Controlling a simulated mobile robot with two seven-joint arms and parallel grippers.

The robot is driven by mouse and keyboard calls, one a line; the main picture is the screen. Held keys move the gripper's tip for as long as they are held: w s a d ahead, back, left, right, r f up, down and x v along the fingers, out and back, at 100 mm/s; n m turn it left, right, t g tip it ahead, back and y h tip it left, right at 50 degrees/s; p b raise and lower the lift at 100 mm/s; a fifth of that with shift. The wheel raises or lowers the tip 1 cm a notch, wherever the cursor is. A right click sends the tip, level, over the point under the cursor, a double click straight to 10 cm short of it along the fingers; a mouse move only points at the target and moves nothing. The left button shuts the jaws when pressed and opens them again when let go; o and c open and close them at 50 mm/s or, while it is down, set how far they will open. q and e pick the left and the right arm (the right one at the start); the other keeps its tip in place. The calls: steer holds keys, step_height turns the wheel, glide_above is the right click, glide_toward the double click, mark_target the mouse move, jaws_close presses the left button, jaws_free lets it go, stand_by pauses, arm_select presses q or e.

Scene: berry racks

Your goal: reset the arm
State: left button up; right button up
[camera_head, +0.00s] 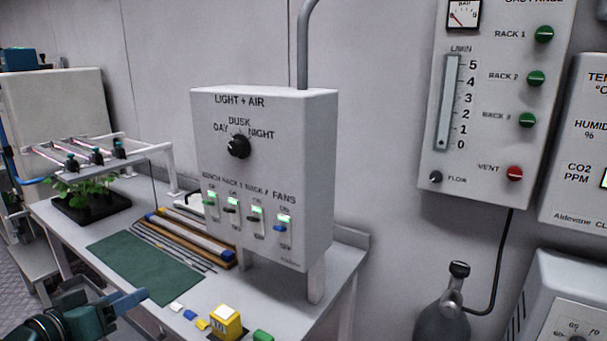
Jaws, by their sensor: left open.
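My left gripper (128,303) comes in at the bottom left of the head view, in front of the bench. Its fingers are open, with a blue-grey finger pointing right, and nothing shows between them. It is apart from the green mat (146,264) and from the light and air box (265,180). My right arm and gripper do not show.
A gas panel (495,100) hangs at the right. A gas bottle (443,322) stands below it.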

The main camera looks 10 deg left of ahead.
arm_select(q)
steer(key=s+d+f+g, duration=0.1)
steer(key=d+f, duration=0.1)
steer(key=f, duration=0.4)
steer(key=s+d+f+g, duration=0.1)
steer(key=s+d+f, duration=0.15)
steer(key=f, duration=0.45)
steer(key=s+d+f+m, duration=0.2)
steer(key=s+d+f, duration=0.1)
steer(key=d, duration=0.3)
steer(key=s+d+f+m+g, duration=0.1)
steer(key=s+d+f, duration=0.2)
steer(key=d+f, duration=0.2)
steer(key=s+d+f+m+g+h+p, duration=0.1)
steer(key=s+d+f+m, duration=0.1)
steer(key=d, duration=0.6)
step_height(320, 180, down, 3)
steer(key=shift+s+r+m, duration=0.2)
steer(key=shift+s+m, duration=0.1)
steer(key=shift+s, duration=0.15)
